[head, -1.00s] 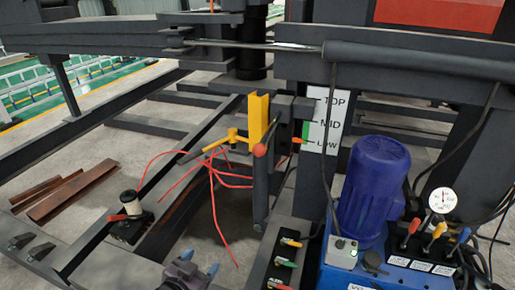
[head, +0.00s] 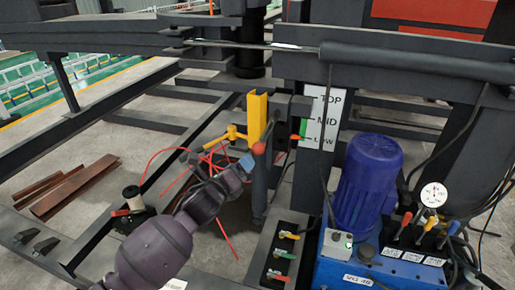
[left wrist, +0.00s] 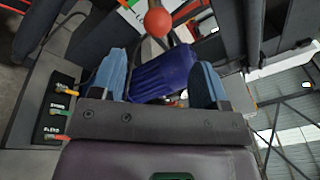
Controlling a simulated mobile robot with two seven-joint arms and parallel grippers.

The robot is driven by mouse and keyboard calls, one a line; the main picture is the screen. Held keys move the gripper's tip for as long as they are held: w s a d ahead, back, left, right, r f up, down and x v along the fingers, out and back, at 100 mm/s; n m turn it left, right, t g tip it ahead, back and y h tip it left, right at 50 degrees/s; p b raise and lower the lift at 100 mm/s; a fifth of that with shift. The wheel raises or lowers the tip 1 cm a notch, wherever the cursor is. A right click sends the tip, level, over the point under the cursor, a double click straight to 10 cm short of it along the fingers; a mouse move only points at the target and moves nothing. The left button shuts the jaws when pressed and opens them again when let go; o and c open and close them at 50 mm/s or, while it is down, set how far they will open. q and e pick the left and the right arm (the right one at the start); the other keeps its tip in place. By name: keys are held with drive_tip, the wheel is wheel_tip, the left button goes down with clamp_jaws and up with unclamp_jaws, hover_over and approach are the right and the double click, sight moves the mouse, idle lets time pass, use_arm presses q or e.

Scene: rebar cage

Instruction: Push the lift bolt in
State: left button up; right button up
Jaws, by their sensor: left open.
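A yellow T-shaped handle (head: 232,133), which looks like the lift bolt, stands out to the left of a yellow upright channel (head: 257,118). A red ball knob (head: 258,148) is just below the channel's front; it also shows in the left wrist view (left wrist: 158,22), ahead of my jaws. My left gripper (head: 220,163) is open, with blue-tipped fingers, just below the handle and left of the knob. In the left wrist view its jaws (left wrist: 160,78) hold nothing. I cannot tell if a finger touches the knob. My right gripper is not in view.
A blue motor (head: 372,185) on a blue power unit with levers stands to the right. A valve box (head: 278,258) with coloured levers is below. Dark frame beams cross the left. A TOP/MID/LOW sign (head: 317,118) is behind the knob.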

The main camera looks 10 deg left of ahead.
sight(255, 151)
use_arm(q)
drive_tip(key=w+d+m, duration=0.1)
drive_tip(key=w+m, duration=0.1)
drive_tip(key=w, duration=0.1)
drive_tip(key=w+m, duration=0.2)
drive_tip(key=w, duration=0.1)
drive_tip(key=w+d+m+b, duration=0.1)
drive_tip(key=w+m, duration=0.2)
drive_tip(key=w, duration=0.1)
drive_tip(key=shift+w+d+f, duration=0.1)
drive_tip(key=shift+d+f, duration=0.1)
drive_tip(key=shift+d, duration=0.1)
drive_tip(key=shift+w, duration=0.15)
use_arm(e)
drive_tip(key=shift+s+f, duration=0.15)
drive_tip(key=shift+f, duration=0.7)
